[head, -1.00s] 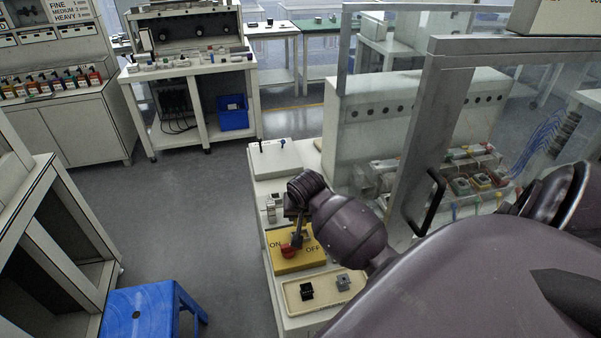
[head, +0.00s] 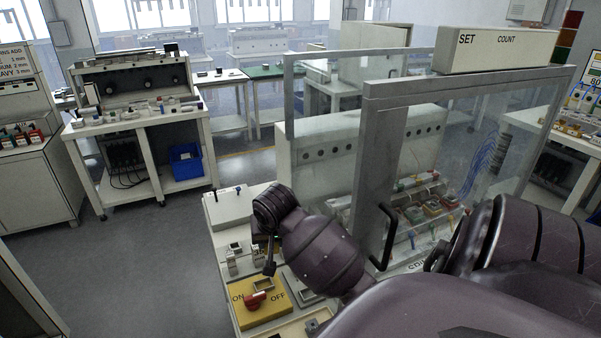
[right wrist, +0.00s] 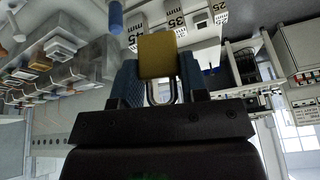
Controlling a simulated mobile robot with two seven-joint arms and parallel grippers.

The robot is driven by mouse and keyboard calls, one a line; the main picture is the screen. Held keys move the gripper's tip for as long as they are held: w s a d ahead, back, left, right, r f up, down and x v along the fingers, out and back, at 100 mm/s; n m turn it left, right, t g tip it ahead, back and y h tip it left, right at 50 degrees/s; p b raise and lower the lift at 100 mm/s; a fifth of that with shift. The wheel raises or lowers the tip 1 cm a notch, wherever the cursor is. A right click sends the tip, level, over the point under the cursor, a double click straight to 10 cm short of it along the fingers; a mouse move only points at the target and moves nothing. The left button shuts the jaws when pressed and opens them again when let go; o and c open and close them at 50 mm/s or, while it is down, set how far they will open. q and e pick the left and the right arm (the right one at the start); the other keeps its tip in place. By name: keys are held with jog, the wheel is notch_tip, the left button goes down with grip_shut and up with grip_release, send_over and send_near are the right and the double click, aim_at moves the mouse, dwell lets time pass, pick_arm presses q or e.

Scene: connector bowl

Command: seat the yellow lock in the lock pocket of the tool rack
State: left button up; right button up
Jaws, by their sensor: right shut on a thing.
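My right gripper (right wrist: 160,80) is shut on the yellow lock (right wrist: 158,54). In the right wrist view the lock sits between the two blue-grey fingers, its metal shackle (right wrist: 160,93) pointing toward the palm. In the head view my right arm hangs over the bench, and its own dark wrist hides most of the gripper; the lock cannot be made out there. White parts with millimetre labels (right wrist: 177,27) lie beyond the lock in the wrist view. I cannot tell which of them is the tool rack's lock pocket. My left gripper is not in view.
Below my right wrist is a yellow ON/OFF box (head: 278,311) with a red handle (head: 255,300). A clear-walled enclosure with a black door handle (head: 381,237) stands right of the arm. A cluttered workbench (head: 137,122) is at the back left. The floor (head: 150,250) left of the bench is clear.

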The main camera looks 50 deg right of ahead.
jog(key=s+a+f, duration=0.1)
jog(key=s+f, duration=0.4)
jog(key=s, duration=0.4)
jog(key=s+a+f+b, duration=0.1)
jog(key=s+f, duration=0.5)
jog(key=s, duration=0.4)
jog(key=s+f, duration=0.5)
jog(key=s, duration=0.4)
jog(key=w+d+n, duration=0.1)
jog(key=w+d, duration=0.1)
jog(key=w, duration=0.4)
jog(key=w+d+r, duration=0.1)
jog(key=w+d, duration=0.2)
jog(key=w, duration=0.4)
jog(key=w+d+r+n+p, duration=0.1)
jog(key=w+d, duration=0.1)
jog(key=w, duration=0.5)
jog(key=shift+d+n, duration=0.3)
jog(key=shift+f, duration=1.7)
jog(key=shift+f, duration=0.1)
jog(key=o, duration=1)
jog(key=shift+o, duration=0.2)
